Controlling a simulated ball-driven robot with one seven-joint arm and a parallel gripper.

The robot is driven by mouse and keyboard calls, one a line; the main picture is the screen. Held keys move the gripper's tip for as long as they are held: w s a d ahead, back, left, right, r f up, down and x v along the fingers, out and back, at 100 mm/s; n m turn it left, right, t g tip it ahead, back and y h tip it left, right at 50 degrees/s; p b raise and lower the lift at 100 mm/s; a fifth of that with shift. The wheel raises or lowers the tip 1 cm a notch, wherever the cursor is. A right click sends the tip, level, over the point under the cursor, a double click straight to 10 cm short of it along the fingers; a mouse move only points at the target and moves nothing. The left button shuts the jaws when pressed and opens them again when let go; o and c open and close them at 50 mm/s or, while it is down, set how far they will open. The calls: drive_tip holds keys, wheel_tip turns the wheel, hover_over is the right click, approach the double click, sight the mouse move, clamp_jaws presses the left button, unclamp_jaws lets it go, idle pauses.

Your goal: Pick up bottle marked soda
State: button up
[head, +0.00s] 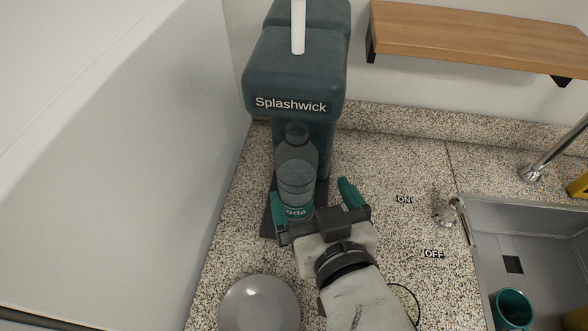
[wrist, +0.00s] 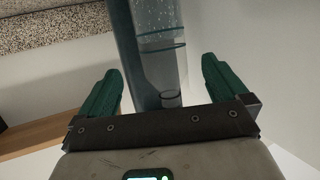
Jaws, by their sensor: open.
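The clear bottle (head: 296,165) stands upright in front of the teal "Splashwick" dispenser, on its dark base plate. Its green label shows "oda"; the start of the word is hidden by my left finger. My gripper (head: 312,197) is open at the bottle's lower part, on the near side. The left finger overlaps the bottle's lower left edge, and the right finger is to its right with a gap. In the wrist view the bottle (wrist: 157,45) shows between and beyond the two open fingers (wrist: 160,70). I cannot tell whether either finger touches it.
The Splashwick dispenser (head: 296,75) rises right behind the bottle. A white wall (head: 120,150) is close on the left. A grey plate (head: 259,303) lies at the front. A sink (head: 490,250) with a teal cup (head: 514,308) is at right. A wooden shelf (head: 480,35) hangs at the back.

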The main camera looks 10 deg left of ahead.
sight(296, 167)
drive_tip(key=p+x, duration=0.1)
drive_tip(key=x, duration=0.7)
drive_tip(key=shift+w+a+f, duration=0.1)
drive_tip(key=shift+w+a, duration=0.1)
drive_tip(key=shift+a, duration=0.05)
drive_tip(key=c, duration=1.4)
